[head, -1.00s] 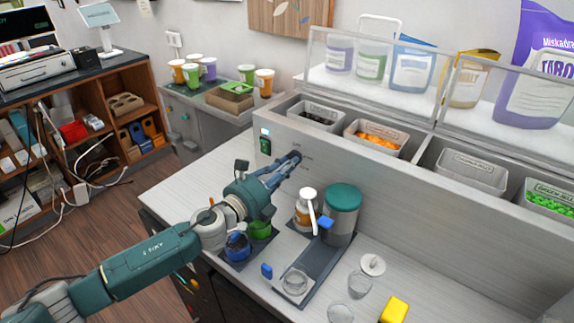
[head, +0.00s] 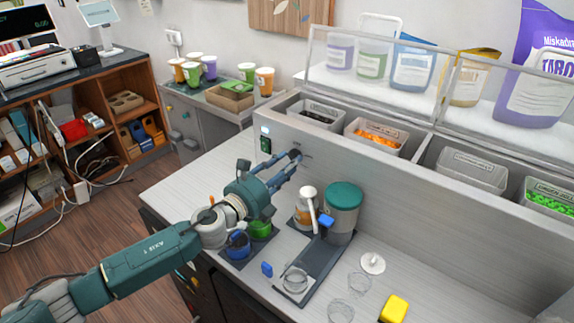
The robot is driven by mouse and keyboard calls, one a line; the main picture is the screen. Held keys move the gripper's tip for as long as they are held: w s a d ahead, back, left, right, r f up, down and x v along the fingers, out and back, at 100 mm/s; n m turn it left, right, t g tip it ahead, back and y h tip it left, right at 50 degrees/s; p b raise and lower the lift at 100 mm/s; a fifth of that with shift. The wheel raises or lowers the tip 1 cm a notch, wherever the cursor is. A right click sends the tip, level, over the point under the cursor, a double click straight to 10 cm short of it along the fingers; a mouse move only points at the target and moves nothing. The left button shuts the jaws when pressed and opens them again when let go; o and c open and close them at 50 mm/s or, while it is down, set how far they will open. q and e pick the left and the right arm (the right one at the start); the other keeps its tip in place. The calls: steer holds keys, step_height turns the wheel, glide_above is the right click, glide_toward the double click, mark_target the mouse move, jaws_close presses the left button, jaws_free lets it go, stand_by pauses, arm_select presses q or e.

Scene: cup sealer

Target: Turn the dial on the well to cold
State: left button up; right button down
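The well (head: 400,185) is the long grey counter unit with the ingredient bins. Its small dark dial (head: 295,154) is on the front panel, near small printed marks too small to read. My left gripper (head: 290,160) reaches up from the left with its fingers spread at the dial. I cannot tell whether a finger touches the dial. The fingers partly cover the dial and the panel around it, so the dial's setting cannot be read. My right gripper is not in view.
A green-lit switch (head: 265,143) is on the panel left of the dial. Clear cups (head: 341,311) and a yellow block (head: 394,309) are at the front right.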

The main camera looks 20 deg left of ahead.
arm_select(q)
steer(key=v, duration=1.2)
steer(key=shift+r, duration=0.1)
steer(key=shift+s, duration=0.1)
